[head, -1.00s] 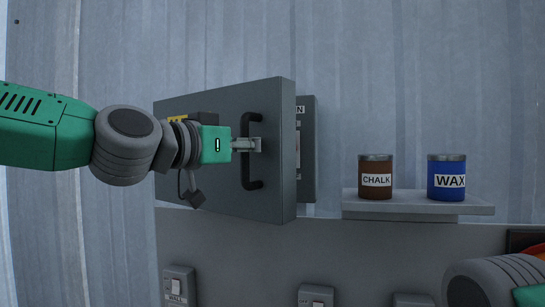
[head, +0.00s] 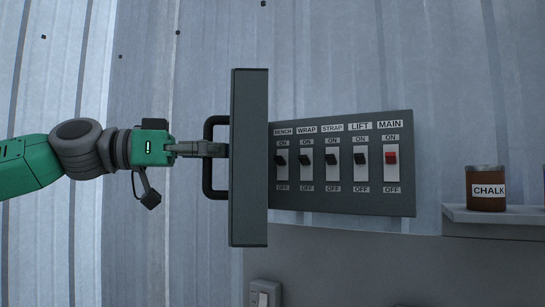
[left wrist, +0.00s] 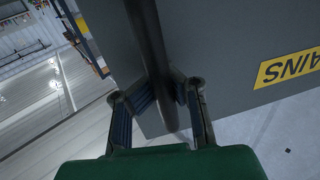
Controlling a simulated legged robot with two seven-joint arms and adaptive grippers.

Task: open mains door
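The grey mains door (head: 249,160) stands swung out, seen nearly edge-on in the head view. Its yellow label, with "AINS" readable, shows in the left wrist view (left wrist: 288,66). The black door handle (head: 208,186) is on the door's left side. My left gripper (head: 214,149) is shut on the handle, with a finger on each side of the bar (left wrist: 150,38) in the left wrist view. The switch panel (head: 345,200) is uncovered to the right of the door. Its red MAIN switch (head: 391,158) is at the right end. My right gripper is out of view.
Black switches labelled BENCH, WRAP, STRAP and LIFT (head: 360,158) line the panel. A brown CHALK tin (head: 486,190) stands on a shelf (head: 490,216) at the right. A wall switch (head: 264,294) is below the door. The space in front of the panel is clear.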

